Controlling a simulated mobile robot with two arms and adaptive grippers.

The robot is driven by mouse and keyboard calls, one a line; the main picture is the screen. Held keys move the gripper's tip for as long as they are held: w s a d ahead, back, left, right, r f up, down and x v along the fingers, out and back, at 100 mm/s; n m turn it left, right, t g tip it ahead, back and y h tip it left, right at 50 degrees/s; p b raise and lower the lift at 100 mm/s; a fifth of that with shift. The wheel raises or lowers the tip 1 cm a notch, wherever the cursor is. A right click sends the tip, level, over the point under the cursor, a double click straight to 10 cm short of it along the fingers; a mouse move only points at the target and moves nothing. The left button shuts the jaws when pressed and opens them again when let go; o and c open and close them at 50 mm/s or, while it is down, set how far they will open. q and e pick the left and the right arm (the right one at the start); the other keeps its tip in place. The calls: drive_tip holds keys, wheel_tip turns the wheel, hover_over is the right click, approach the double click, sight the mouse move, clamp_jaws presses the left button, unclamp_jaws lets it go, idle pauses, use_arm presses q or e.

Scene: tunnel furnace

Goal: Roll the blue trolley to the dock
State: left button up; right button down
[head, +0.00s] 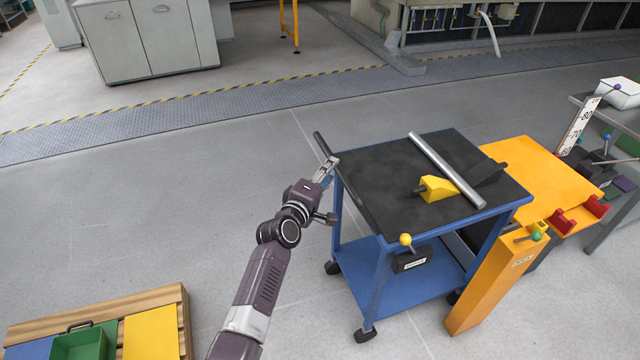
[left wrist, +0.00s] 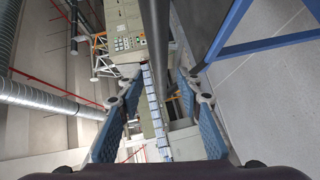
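The blue trolley (head: 352,262) stands right of centre in the head view, with a black top, a lower blue shelf and castors. A dark handle bar (head: 350,185) runs along its left side. My left gripper (head: 329,168) is at the far part of this handle. In the left wrist view its two blue-padded fingers (left wrist: 160,115) are apart, with the dark bar (left wrist: 156,45) running between them. I cannot tell whether either finger touches the bar. My right gripper is not in view. No thing is clearly marked as the dock.
A metal rod (head: 445,168) and a yellow wedge block (head: 437,188) lie on the trolley top. An orange table (head: 540,170) and orange post (head: 493,285) stand close on its right. A pallet (head: 185,310) is at lower left.

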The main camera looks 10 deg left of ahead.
use_arm(q)
drive_tip(key=v, duration=0.6)
drive_tip(key=shift+s, duration=0.1)
idle(0.3)
drive_tip(key=s+f+m+g, duration=0.2)
drive_tip(key=s+f, duration=0.4)
drive_tip(key=f, duration=0.6)
drive_tip(key=s+f+m+g+y, duration=0.1)
drive_tip(key=s+f+m+g, duration=0.35)
drive_tip(key=f, duration=0.75)
drive_tip(key=s+f+m+g, duration=0.1)
drive_tip(key=s+f, duration=0.7)
drive_tip(key=f, duration=0.4)
drive_tip(key=s+a+f+m+g, duration=0.2)
drive_tip(key=s+f, duration=0.4)
drive_tip(key=s, duration=0.7)
drive_tip(key=s+a+f+m+g+y, duration=0.1)
drive_tip(key=s+f, duration=0.6)
drive_tip(key=s, duration=0.7)
drive_tip(key=s+a+f+m+g, duration=0.4)
drive_tip(key=s+f+m, duration=0.2)
drive_tip(key=s, duration=0.8)
drive_tip(key=shift+f+g+y, duration=0.35)
drive_tip(key=shift+f+y, duration=0.05)
